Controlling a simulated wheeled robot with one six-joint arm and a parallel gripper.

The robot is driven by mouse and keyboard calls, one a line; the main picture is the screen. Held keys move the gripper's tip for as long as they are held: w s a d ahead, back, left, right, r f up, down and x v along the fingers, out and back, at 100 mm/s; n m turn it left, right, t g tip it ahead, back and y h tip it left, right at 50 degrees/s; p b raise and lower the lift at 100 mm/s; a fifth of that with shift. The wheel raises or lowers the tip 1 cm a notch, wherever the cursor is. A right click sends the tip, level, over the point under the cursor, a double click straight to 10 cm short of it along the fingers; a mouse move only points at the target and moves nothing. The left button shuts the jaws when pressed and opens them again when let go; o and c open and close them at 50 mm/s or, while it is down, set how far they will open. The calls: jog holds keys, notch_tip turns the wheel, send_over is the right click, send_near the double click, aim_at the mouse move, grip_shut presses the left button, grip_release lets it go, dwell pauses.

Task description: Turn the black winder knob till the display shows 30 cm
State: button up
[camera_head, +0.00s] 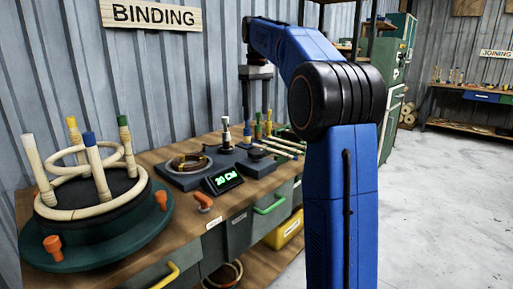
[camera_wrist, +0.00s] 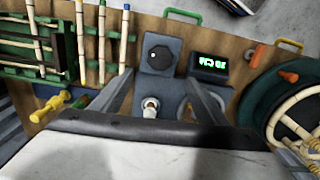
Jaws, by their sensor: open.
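The black winder knob (camera_head: 257,153) sits on a dark blue-grey block on the bench. It also shows in the wrist view (camera_wrist: 158,57), with a small pale mark at its lower left. The display (camera_head: 223,180) reads 20 CM in green; in the wrist view the display (camera_wrist: 209,64) is upside down. My gripper (camera_wrist: 160,80) is open and empty, its two grey fingers apart, pointing down toward the block. In the head view my gripper (camera_head: 248,100) is above the bench behind the knob, not touching it.
A white-topped post (camera_wrist: 150,107) stands below the gap between my fingers in the wrist view. A coil of binding (camera_head: 189,162) lies left of the knob. An orange lever (camera_head: 204,202) is at the front edge. A round jig with upright pegs (camera_head: 90,215) fills the left end.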

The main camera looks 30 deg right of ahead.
aim_at(256, 151)
notch_tip(256, 151, down, 15)
jog(key=shift+r, duration=0.2)
dwell(0.3)
jog(key=c, duration=1)
